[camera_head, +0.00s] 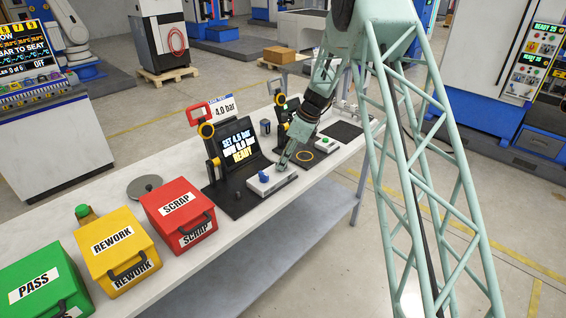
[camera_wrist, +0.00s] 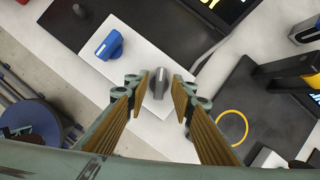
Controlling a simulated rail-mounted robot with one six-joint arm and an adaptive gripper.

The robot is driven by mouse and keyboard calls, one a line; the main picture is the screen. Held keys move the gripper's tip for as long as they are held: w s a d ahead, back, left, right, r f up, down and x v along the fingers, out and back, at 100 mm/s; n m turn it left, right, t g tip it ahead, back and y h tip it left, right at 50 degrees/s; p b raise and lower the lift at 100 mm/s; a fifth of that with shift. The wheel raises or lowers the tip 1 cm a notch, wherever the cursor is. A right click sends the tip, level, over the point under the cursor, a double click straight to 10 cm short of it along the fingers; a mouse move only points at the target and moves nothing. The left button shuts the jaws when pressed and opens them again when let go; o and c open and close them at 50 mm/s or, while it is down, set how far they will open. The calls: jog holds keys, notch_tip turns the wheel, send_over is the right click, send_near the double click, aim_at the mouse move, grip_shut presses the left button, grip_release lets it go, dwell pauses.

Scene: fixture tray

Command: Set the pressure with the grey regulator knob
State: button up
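The grey regulator knob (camera_wrist: 159,83) stands on a white plate (camera_wrist: 133,62) in the wrist view, with its grip ridge running roughly up and down. My gripper (camera_wrist: 161,77) is open, one finger on each side of the knob, with gaps visible at both sides. A blue knob (camera_wrist: 109,45) is on the same plate, to the upper left. In the head view my gripper (camera_head: 284,163) points down at the right part of the plate (camera_head: 271,184), near the blue knob (camera_head: 264,176); it hides the grey knob there. A dark display (camera_head: 238,146) shows "SET 4.5 bar" and "READY".
A red SCRAP box (camera_head: 172,203), yellow REWORK box (camera_head: 107,240) and green PASS box (camera_head: 38,277) stand left on the bench. A black pad with a yellow ring (camera_wrist: 232,126) lies right of the plate. A "4.0 bar" sign (camera_head: 224,108) stands behind the display.

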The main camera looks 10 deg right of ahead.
grip_shut()
